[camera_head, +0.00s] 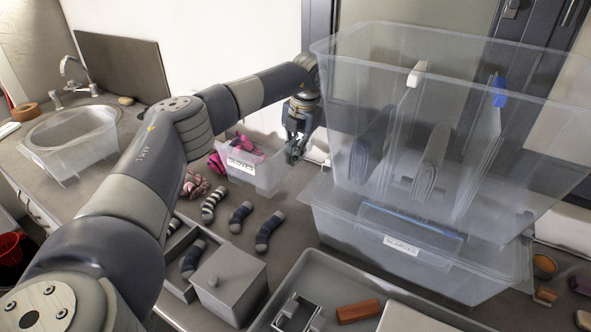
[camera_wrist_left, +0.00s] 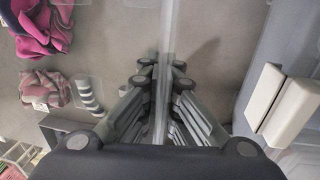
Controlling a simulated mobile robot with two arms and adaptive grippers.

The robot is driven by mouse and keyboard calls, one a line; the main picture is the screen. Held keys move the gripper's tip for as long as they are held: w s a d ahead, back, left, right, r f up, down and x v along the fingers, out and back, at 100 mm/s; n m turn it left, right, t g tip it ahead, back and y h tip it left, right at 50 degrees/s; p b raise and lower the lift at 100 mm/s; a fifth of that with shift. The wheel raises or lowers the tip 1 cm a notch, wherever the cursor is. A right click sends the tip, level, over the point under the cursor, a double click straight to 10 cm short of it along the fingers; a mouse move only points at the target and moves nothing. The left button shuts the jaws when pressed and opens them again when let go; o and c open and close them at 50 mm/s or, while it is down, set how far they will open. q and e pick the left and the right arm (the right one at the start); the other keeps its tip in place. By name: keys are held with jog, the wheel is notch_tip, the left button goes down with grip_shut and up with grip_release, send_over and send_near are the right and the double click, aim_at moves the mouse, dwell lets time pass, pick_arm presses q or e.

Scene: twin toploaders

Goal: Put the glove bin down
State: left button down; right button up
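The glove bin (camera_head: 268,178) is a small clear bin with a GLOVES label, on or just above the counter at the middle; I cannot tell if its base touches. Pink and dark gloves (camera_head: 242,148) lie in it, and they also show in the left wrist view (camera_wrist_left: 42,25). My left gripper (camera_head: 297,150) is at the bin's right end, pointing down. In the left wrist view, its fingers (camera_wrist_left: 163,85) close on both sides of the bin's thin clear wall (camera_wrist_left: 167,35). My right gripper is in neither view.
Large stacked clear bins (camera_head: 420,245) stand close at the right, the lower labelled. Several socks (camera_head: 240,215) and a pink patterned bundle (camera_head: 194,184) lie in front of the glove bin. A grey box (camera_head: 230,285) and tray (camera_head: 330,265) are nearer. A sink (camera_head: 75,125) is far left.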

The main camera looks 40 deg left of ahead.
pick_arm(q)
notch_tip(320, 180, down, 7)
jog(key=shift+r+p, duration=0.15)
jog(key=shift+p, duration=0.9)
jog(key=shift+w+f, duration=0.1)
jog(key=shift+f, duration=0.2)
jog(key=c, duration=1.8)
grip_release()
